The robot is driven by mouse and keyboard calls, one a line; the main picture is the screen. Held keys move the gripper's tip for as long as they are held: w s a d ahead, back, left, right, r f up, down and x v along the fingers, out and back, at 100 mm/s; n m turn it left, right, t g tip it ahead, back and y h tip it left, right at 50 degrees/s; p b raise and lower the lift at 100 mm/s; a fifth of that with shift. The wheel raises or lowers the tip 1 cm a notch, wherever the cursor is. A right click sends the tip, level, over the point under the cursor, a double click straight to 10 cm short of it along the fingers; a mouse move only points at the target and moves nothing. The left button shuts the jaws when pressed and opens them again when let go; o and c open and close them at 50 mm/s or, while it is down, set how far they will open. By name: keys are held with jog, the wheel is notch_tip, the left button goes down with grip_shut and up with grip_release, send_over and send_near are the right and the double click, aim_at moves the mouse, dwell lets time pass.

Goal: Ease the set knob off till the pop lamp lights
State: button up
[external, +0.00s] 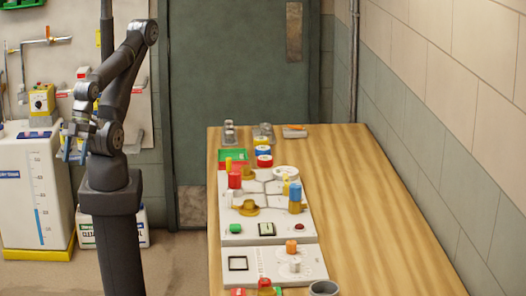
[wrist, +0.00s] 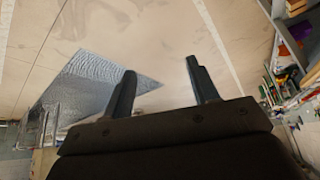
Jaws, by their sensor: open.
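My gripper (external: 72,150) is at the left in the external view, raised beside the white tank and well away from the bench. In the wrist view my gripper (wrist: 160,66) has its two dark fingers apart with nothing between them. Two white panels lie on the bench. The near panel (external: 262,280) has an orange-topped knob (external: 291,246), a pale round part below it and a dark square window (external: 238,263). The far panel (external: 222,205) carries a green button or lamp (external: 235,228), a red one (external: 299,227), and a blue-and-orange cylinder (external: 295,198). I cannot tell which is the set knob or pop lamp.
The wooden bench (external: 370,220) is clear on its right side. A brass-coloured valve (external: 247,208), a red cylinder (external: 234,180) and a green tray (external: 230,157) crowd its left. A grey cup (external: 323,288) stands at the near edge. The white tank (external: 35,185) is near my gripper.

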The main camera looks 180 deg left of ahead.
jog(key=shift+s+f, duration=0.15)
jog(key=shift+f, duration=0.1)
